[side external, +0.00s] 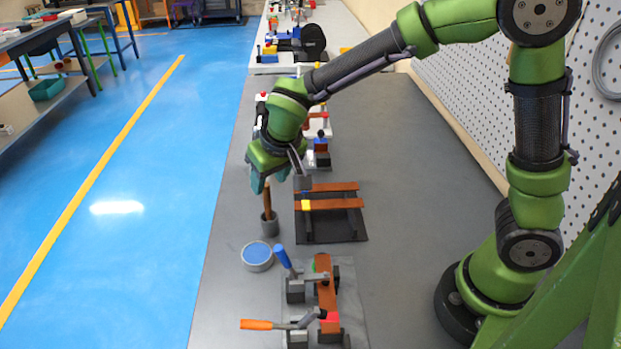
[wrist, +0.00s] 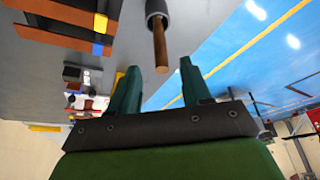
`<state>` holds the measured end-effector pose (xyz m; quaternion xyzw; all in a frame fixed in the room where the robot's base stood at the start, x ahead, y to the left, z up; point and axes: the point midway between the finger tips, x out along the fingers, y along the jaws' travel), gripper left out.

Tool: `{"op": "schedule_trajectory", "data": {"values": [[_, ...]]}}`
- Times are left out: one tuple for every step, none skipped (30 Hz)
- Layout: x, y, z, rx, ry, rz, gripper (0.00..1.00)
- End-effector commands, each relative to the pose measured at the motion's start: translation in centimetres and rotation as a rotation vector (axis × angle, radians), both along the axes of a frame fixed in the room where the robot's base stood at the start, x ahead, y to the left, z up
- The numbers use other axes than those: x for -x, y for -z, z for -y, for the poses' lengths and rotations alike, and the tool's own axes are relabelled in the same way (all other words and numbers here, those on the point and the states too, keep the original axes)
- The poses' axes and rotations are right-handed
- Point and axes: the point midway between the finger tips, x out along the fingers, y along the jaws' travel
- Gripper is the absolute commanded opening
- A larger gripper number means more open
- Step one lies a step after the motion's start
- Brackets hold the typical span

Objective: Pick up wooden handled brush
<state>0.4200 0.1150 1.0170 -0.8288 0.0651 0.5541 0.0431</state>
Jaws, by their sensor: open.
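The wooden handled brush (side external: 267,202) stands in a small grey cup (side external: 270,225) on the bench, its brown handle pointing up and its lower end hidden in the cup. In the wrist view the wooden handle (wrist: 160,48) comes out of the cup (wrist: 155,9), ahead of my fingers. My gripper (side external: 268,182) is open and empty, just above the handle's top in the side view. In the wrist view my gripper (wrist: 158,82) has its two green fingers apart, with the handle's tip in line with the gap between them. I cannot tell whether a finger touches the handle.
A round blue-topped tin (side external: 257,254) sits in front of the cup. A black rack with copper bars (side external: 332,204) stands to the right. A bender with blue and orange levers (side external: 320,297) is nearer. The bench's right side is clear.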

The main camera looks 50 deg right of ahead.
Motion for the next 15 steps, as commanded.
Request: {"op": "schedule_trajectory", "data": {"values": [[-0.1,0.4,0.1,0.001,0.0,-0.001,0.48],[-0.2,0.6,0.1,0.0,0.001,-0.001,0.48],[-0.3,0.7,0.1,0.0,0.001,-0.001,0.48],[-0.3,0.9,0.1,0.0,0.001,-0.001,0.48],[-0.4,1.1,0.1,0.0,0.002,-0.001,0.48],[-0.6,1.5,0.1,0.0,0.001,-0.002,0.48],[-0.8,1.9,0.1,0.001,0.002,-0.003,0.48],[-1.0,2.4,0.1,0.001,0.001,-0.003,0.48],[-1.3,3.0,0.1,0.001,0.002,-0.004,0.48],[-1.5,3.4,0.1,0.0,0.003,-0.004,0.48],[-1.7,3.9,0.1,0.001,0.002,-0.003,0.48],[-1.9,4.3,0.2,0.001,0.002,-0.003,0.48],[-2.0,4.6,0.2,0.001,0.003,-0.002,0.48],[-2.1,4.9,0.2,0.001,0.003,-0.002,0.48],[-2.2,5.2,0.2,0.0,0.002,-0.002,0.48]]}}
